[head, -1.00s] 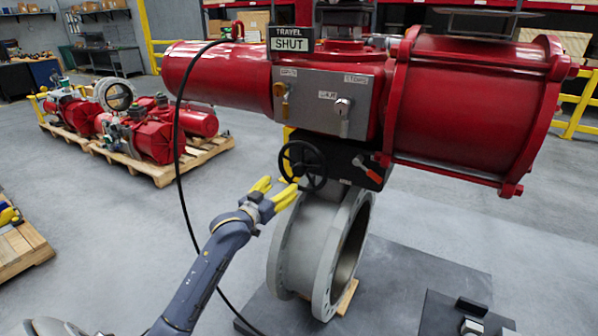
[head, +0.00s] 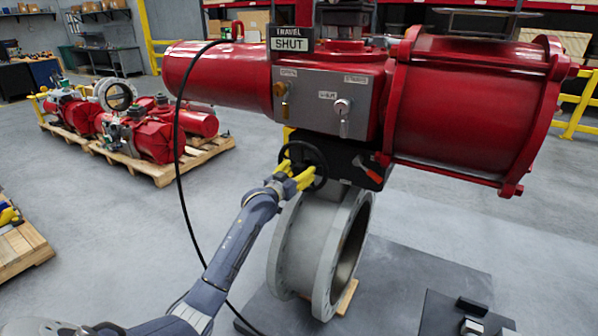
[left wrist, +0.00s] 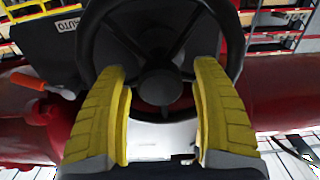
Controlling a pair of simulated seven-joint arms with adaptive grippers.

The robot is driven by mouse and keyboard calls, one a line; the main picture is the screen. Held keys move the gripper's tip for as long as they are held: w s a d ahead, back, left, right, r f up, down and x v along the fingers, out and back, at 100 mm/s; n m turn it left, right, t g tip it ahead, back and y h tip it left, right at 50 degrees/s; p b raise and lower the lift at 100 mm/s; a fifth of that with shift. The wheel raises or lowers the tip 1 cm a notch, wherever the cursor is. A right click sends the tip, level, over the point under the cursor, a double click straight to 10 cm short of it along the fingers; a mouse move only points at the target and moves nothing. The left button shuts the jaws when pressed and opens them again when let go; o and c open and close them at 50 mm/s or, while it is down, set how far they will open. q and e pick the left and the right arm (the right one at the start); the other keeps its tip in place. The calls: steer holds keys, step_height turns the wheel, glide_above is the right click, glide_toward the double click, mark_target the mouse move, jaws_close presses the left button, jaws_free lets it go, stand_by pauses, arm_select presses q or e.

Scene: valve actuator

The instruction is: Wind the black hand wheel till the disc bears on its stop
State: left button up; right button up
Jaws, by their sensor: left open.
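The black hand wheel (head: 318,150) is mounted on the near side of the valve actuator, below its grey panel. In the left wrist view the hand wheel (left wrist: 112,22) fills the top middle, with its round hub (left wrist: 160,86) between my fingers. My left gripper (head: 296,173) is open at the wheel, its yellow fingers reaching the lower left of the rim in the head view. I cannot tell whether they touch it. The disc is not clearly visible inside the grey valve body (head: 290,245). The travel indicator (head: 290,44) reads SHUT. My right gripper is not in view.
The red actuator cylinders (head: 455,105) extend left and right above the wheel. An orange-red lever (head: 367,169) sits right of the wheel. A black cable (head: 178,140) hangs to the left. A pallet (head: 160,170) with red actuators stands behind left.

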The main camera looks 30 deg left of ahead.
arm_select(q)
steer(key=shift+c, duration=0.5)
jaws_close()
